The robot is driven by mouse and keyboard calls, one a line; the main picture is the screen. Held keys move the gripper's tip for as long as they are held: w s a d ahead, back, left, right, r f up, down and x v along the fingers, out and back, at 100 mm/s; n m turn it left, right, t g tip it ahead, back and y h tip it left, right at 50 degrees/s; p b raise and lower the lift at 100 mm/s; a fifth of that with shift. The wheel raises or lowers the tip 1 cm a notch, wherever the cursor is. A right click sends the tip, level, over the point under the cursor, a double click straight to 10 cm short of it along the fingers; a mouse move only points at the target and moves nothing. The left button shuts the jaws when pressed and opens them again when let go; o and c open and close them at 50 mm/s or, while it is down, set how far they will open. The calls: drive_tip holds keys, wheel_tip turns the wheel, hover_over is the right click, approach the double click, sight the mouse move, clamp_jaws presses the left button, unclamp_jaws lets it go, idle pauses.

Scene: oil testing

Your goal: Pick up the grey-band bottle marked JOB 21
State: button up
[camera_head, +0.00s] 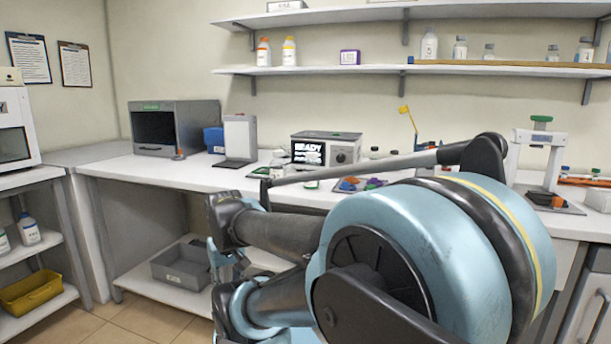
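I cannot pick out the grey-band bottle marked JOB 21, as no bottle label is readable at this size. Small dark-capped bottles (375,153) stand on the bench just right of the device whose screen reads READY (308,153), partly hidden behind my arm. More clear bottles with grey labels (460,48) stand on the lower wall shelf at the right. My arm fills the middle and right foreground, with its links folded to the left in front of the bench. I cannot make out my gripper's fingertips or anything held in them.
The white bench (150,170) runs along the wall, with a dark open-fronted box (175,127) at the left. Coloured pieces (360,184) lie near the bench's front edge. A stand (540,150) is at the right. A grey bin (182,267) and a yellow tray (32,292) sit low at left.

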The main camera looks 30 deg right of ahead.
drive_tip(key=shift+w+a, duration=0.15)
drive_tip(key=shift+w, duration=0.1)
drive_tip(key=o, duration=0.4)
drive_tip(key=shift+r, duration=0.1)
drive_tip(key=o, duration=0.7)
drive_tip(key=r, duration=0.2)
drive_tip(key=shift+w+d+r, duration=0.2)
drive_tip(key=shift+d+r, duration=0.05)
drive_tip(key=shift+r, duration=0.15)
drive_tip(key=shift+o, duration=0.2)
drive_tip(key=w+d+r+m, duration=0.2)
drive_tip(key=w+d+r, duration=0.3)
drive_tip(key=r, duration=0.4)
wheel_tip(320, 180, up, 28)
drive_tip(key=m+g, duration=0.2)
drive_tip(key=m, duration=0.5)
hover_over(311, 164)
drive_tip(key=w+d, duration=0.1)
drive_tip(key=w, duration=0.2)
wheel_tip(311, 164, down, 11)
drive_tip(key=shift+s+d+f, duration=0.1)
drive_tip(key=shift+s+d, duration=0.05)
drive_tip(key=shift+s+d+f, duration=0.1)
drive_tip(key=shift+f, duration=1.25)
drive_tip(key=shift+s+f, duration=0.1)
drive_tip(key=shift+f, duration=1.2)
